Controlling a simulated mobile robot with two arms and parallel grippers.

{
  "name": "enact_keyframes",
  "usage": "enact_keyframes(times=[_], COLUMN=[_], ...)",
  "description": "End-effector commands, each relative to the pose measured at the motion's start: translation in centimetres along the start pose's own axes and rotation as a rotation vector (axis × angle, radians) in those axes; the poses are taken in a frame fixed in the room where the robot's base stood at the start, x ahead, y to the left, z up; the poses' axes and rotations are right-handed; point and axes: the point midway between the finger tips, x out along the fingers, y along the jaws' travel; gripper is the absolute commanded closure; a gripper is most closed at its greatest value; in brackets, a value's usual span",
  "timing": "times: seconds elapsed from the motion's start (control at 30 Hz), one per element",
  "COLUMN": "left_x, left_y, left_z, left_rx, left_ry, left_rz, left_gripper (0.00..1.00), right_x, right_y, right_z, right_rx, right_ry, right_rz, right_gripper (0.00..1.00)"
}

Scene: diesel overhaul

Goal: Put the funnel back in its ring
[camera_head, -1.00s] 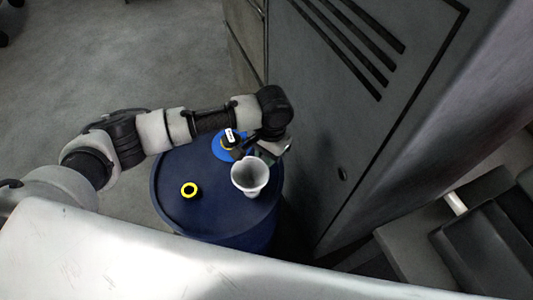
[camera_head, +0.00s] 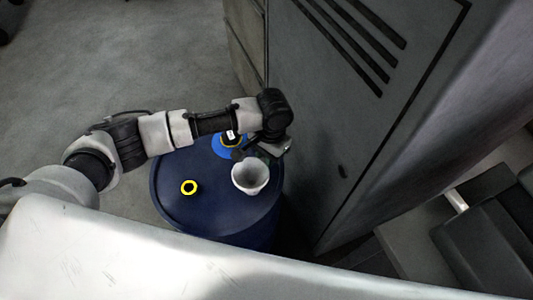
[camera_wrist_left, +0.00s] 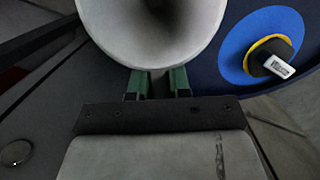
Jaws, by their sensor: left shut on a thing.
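The pale grey-white funnel (camera_head: 250,177) is over the dark blue drum, wide mouth up. In the left wrist view the funnel (camera_wrist_left: 150,40) fills the top middle, in front of my jaws. My left gripper (camera_head: 268,156) is shut on the funnel at its far side, and its green fingers (camera_wrist_left: 158,84) meet beneath the bowl. The funnel's lower end is hidden, so I cannot tell whether it touches the drum. A yellow ring with a dark centre (camera_head: 190,187) lies on the drum top, left of the funnel. I cannot tell whether this is the funnel's ring. My right gripper is not in view.
The dark blue drum (camera_head: 175,205) stands close to a grey cabinet (camera_head: 335,130). A blue round item (camera_head: 221,150) with a yellow collar, dark top and white tag sits behind the funnel. A pale surface (camera_head: 150,265) crosses the foreground. Open floor (camera_head: 130,60) lies at upper left.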

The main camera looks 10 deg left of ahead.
Motion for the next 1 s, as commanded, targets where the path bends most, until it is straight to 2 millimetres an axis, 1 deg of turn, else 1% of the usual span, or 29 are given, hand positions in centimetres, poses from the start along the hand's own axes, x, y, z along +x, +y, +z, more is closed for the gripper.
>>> enact_keyframes(times=[0.17, 0.2, 0.37, 0.63, 0.73, 0.8, 0.87, 1.0], left_x=[0.7, 0.6, 0.6, 0.5, -0.1, -1.1, -2.1, -5.2], left_y=[0.0, 0.0, 0.0, 0.0, 0.0, 0.0, 0.0, 0.0], left_z=[-0.1, -0.1, -0.1, -0.1, -0.1, -0.1, -0.1, -0.1], left_rx=[0.001, 0.001, 0.001, 0.001, 0.001, 0.0, 0.001, 0.002], left_ry=[0.0, 0.001, 0.001, 0.0, 0.001, 0.003, 0.002, 0.004], left_rz=[0.001, 0.001, 0.001, 0.0, 0.0, 0.001, 0.001, 0.001], left_gripper=[1.0, 0.77, 0.53, 0.52, 0.52, 0.52, 0.52, 0.52], right_x=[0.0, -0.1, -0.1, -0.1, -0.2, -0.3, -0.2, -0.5], right_y=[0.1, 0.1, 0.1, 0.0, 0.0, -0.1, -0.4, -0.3], right_z=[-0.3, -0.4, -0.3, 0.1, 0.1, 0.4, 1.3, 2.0], right_rx=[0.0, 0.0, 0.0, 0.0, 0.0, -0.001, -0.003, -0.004], right_ry=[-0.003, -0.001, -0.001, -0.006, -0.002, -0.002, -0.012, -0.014], right_rz=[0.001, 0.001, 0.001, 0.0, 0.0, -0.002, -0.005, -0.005], right_gripper=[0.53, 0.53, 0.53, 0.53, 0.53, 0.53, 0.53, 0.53])
